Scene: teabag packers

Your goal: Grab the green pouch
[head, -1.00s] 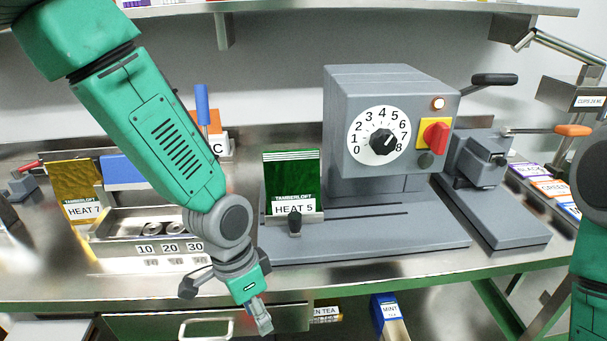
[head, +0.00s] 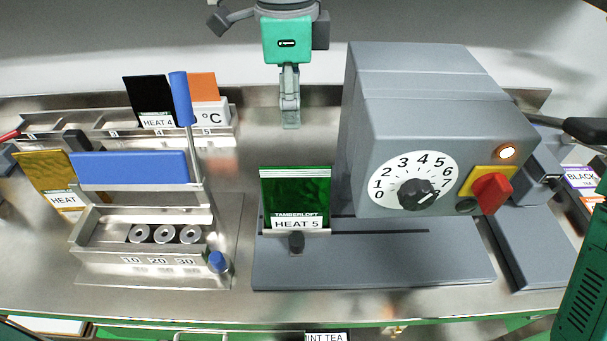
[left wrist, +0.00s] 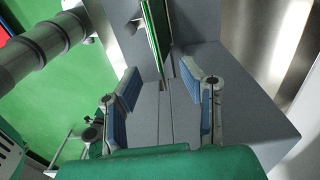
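The green pouch (head: 296,195), labelled HEAT 5, stands upright in the holder on the grey machine's base, left of its dial. My left gripper (head: 289,110) hangs fingers-down above the pouch in the head view, with a visible gap between them. In the left wrist view the left gripper (left wrist: 160,76) is open, its two blue-padded fingers apart with nothing between them. The pouch (left wrist: 157,32) shows there nearly edge-on, ahead of the gap between the fingers. My right gripper is out of view.
The grey dial machine (head: 430,130) stands close to the pouch's right. A small black knob (head: 296,242) is in front of the pouch. To the left is a metal weight stand (head: 110,235) with a blue bar (head: 130,168). A black HEAT 4 pouch (head: 148,95) stands behind.

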